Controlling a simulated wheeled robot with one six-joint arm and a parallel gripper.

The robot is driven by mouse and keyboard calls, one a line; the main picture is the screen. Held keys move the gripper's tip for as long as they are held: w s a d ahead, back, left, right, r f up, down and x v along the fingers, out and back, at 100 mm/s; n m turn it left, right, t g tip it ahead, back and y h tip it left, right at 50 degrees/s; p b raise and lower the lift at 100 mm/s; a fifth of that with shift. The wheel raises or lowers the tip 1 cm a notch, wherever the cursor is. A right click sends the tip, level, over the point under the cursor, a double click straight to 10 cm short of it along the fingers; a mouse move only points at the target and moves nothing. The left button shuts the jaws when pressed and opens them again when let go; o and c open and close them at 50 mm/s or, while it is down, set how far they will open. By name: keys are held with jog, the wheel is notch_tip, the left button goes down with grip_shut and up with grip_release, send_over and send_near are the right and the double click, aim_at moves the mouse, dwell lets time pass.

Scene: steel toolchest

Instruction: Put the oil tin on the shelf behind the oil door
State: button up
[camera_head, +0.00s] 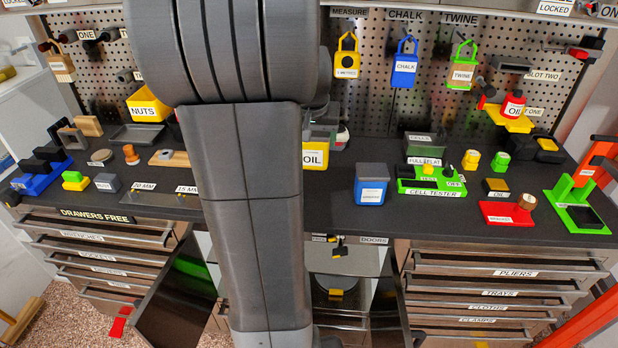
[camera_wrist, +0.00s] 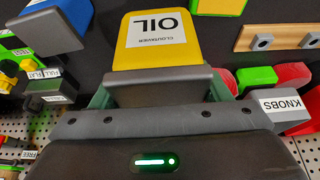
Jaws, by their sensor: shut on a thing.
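The oil tin is yellow with a white OIL label and a grey top part; it shows in the wrist view (camera_wrist: 147,62) and, partly hidden by my arm, in the head view (camera_head: 315,163). My gripper (camera_wrist: 158,93) is shut on the tin's grey part, with a green finger at each side. The tin is over or on the dark bench top; I cannot tell if it touches. In the head view my arm hides most of my gripper. Below the bench, a dark door panel (camera_head: 170,305) stands open at the left. I cannot tell which door is the oil door or see its shelf clearly.
A blue box (camera_head: 371,185) stands right of the tin on the bench. A red oil can (camera_head: 513,105) sits on a yellow holder. Drawers (camera_head: 500,272) flank the lower opening.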

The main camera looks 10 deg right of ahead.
notch_tip(320, 180, down, 10)
jog(key=shift+r, duration=0.15)
dwell(0.3)
jog(key=shift+f, duration=0.2)
jog(key=o, duration=1.2)
jog(key=shift+r, duration=0.1)
